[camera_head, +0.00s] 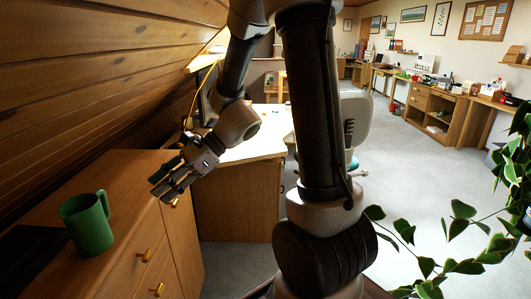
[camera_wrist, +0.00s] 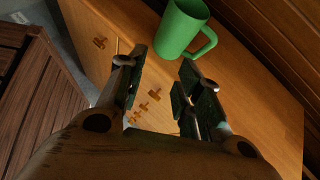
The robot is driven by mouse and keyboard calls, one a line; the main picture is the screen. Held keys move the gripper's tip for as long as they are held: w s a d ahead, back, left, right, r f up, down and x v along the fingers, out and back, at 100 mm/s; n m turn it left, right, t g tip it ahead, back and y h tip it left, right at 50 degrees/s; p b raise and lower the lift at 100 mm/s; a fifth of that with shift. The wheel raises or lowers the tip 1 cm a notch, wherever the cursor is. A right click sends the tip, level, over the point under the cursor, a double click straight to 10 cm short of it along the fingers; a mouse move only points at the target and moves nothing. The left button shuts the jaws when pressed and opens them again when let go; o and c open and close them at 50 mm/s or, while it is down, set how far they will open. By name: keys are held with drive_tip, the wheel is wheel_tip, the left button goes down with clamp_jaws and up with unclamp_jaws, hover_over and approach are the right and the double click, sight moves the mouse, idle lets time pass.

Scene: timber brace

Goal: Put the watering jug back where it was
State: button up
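A green jug (camera_head: 88,222) with a handle stands upright on top of a wooden drawer cabinet (camera_head: 133,190) at the left of the head view. The jug also shows in the wrist view (camera_wrist: 181,27), near the top, beyond my fingertips, with its handle to the right. My gripper (camera_head: 166,190) is in the air over the far part of the cabinet, apart from the jug. In the wrist view its fingers (camera_wrist: 160,72) are spread, with nothing between them.
A sloping wood-plank wall (camera_head: 90,75) rises close along the cabinet's left side. A desk (camera_head: 255,148) stands beyond the cabinet, with a chair (camera_head: 356,115) beside it. A leafy plant (camera_head: 462,225) is at the right. Grey floor (camera_head: 420,170) is open in the middle.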

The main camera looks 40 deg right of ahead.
drive_tip(key=s+d+r+n+t+h, duration=0.1)
drive_tip(key=s+d+r+n+h, duration=0.3)
drive_tip(key=s+d+n, duration=0.4)
drive_tip(key=s+d+r+n+t+h, duration=0.1)
drive_tip(key=s+d+r+n+h, duration=0.4)
drive_tip(key=d+n, duration=0.6)
drive_tip(key=s+d+h, duration=0.2)
drive_tip(key=s, duration=0.1)
